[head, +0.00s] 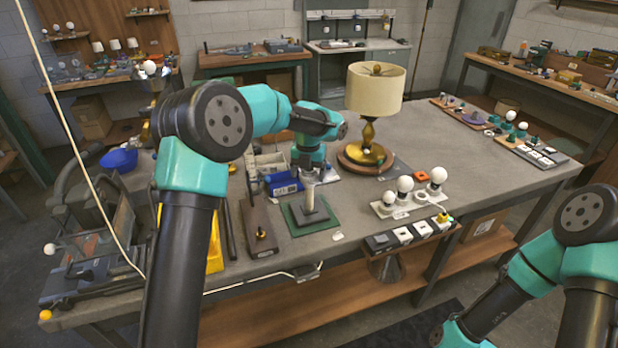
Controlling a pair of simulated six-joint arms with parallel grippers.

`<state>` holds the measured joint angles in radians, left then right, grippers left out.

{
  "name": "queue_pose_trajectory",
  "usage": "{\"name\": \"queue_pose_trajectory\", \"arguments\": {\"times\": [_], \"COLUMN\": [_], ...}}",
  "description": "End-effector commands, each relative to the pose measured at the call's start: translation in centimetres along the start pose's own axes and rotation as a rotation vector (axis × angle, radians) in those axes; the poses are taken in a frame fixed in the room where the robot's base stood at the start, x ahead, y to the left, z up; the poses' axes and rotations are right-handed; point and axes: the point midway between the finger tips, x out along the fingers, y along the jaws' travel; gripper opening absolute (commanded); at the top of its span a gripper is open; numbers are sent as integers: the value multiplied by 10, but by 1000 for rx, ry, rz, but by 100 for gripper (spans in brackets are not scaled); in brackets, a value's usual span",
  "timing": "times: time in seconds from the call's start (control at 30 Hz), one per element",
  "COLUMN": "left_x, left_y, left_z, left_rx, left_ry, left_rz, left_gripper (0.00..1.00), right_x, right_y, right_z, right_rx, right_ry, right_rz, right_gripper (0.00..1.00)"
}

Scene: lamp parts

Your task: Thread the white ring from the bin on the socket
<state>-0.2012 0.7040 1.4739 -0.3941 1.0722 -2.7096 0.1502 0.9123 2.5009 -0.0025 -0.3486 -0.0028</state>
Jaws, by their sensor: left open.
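A grey post on a dark square foot, which looks like the socket (310,196), stands upright on a green mat (292,222). My left gripper (309,176) points down right over the top of the post and is open. The gripper covers the post's top, so I cannot tell whether a white ring is around it or whether the fingers touch it. A parts bin (254,187) with blue and pale compartments stands just left of the gripper. I cannot make out a white ring in it. My right arm comes in at the lower right, with its gripper out of view.
A lamp with a cream shade (375,90) stands behind the post to the right. White bulbs on a holder (405,205) and a row of switches (408,233) lie to the right. A brown block (259,228) lies left of the mat. The table's right middle is clear.

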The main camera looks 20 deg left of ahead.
Motion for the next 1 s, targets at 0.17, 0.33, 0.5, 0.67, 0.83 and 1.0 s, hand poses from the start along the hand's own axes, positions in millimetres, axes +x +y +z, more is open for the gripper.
{"name": "queue_pose_trajectory", "arguments": {"times": [0.17, 0.33, 0.5, 0.67, 0.83, 1.0], "left_x": [0, 0, 0, 0, 0, 0], "left_y": [-2, -3, -4, -4, -4, -4], "left_z": [0, 0, 1, 1, 1, 1], "left_rx": [-168, -330, -441, -452, -450, -449], "left_ry": [0, 0, 1, 1, 0, 0], "left_rz": [0, 0, 0, 0, 0, 0], "left_gripper": [79, 79, 79, 79, 71, 54], "right_x": [0, 0, 0, 0, 0, 0], "right_y": [0, 0, 0, 0, 0, 0], "right_z": [0, 0, 0, 0, 0, 0], "right_rx": [0, 0, 0, 0, 0, 0], "right_ry": [0, 0, 0, 0, 0, 0], "right_rz": [0, 0, 0, 0, 0, 0], "right_gripper": [43, 43, 43, 43, 43, 43]}}
